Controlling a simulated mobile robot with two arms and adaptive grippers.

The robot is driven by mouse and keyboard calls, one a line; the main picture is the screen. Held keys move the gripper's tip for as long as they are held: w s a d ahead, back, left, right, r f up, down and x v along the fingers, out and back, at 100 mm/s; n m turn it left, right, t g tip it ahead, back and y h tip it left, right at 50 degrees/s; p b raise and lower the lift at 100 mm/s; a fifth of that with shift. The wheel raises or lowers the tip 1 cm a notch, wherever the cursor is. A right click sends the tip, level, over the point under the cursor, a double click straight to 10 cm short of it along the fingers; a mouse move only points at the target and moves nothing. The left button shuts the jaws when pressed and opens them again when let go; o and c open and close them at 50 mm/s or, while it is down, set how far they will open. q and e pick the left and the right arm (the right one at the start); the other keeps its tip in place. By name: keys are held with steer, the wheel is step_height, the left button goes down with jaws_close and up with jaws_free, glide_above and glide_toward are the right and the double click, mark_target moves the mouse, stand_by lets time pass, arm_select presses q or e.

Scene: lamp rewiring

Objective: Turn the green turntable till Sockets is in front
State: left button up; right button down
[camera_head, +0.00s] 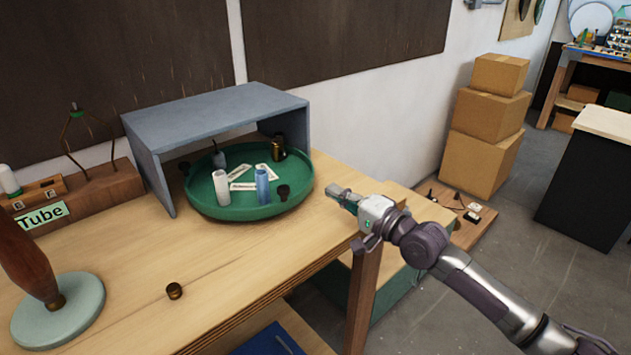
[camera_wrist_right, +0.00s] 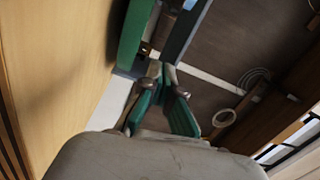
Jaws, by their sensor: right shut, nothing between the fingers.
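The green turntable (camera_head: 235,208) is a round, rimmed tray on the wooden bench, partly under a grey open-fronted cover. On it stand a white cylinder (camera_head: 222,187), a blue cylinder (camera_head: 262,186), a brass-and-black piece (camera_head: 278,148) and small dark pieces. White labels (camera_head: 243,186) lie near its middle; their words are too small to read, so I cannot tell which is Sockets. My right gripper (camera_head: 336,194) is shut and empty, just right of the turntable's rim, apart from it. In the right wrist view its fingers (camera_wrist_right: 166,84) show near a green edge (camera_wrist_right: 134,35). My left gripper is out of view.
The grey cover (camera_head: 215,112) arches over the turntable's back. Cardboard boxes (camera_head: 486,125) stand beyond at right. The bench front is mostly clear.

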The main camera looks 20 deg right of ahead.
steer(key=shift+w+a+r, duration=0.55)
steer(key=shift+w+a, duration=0.2)
steer(key=shift+a, duration=0.05)
steer(key=x, duration=0.3)
steer(key=shift+w+f, duration=0.25)
steer(key=shift+w, duration=0.05)
steer(key=x, duration=0.3)
steer(key=shift+w+a, duration=0.1)
steer(key=shift+w, duration=0.15)
steer(key=shift+s+a+f+p, duration=0.1)
steer(key=shift+s+a+p, duration=0.3)
steer(key=shift+a+p, duration=0.35)
steer(key=shift+s+a+p, duration=0.4)
steer(key=shift+s, duration=0.15)
steer(key=shift+s+a+f, duration=0.1)
steer(key=shift+s+a, duration=0.1)
steer(key=shift+s, duration=0.05)
steer(key=shift+a+f, duration=0.1)
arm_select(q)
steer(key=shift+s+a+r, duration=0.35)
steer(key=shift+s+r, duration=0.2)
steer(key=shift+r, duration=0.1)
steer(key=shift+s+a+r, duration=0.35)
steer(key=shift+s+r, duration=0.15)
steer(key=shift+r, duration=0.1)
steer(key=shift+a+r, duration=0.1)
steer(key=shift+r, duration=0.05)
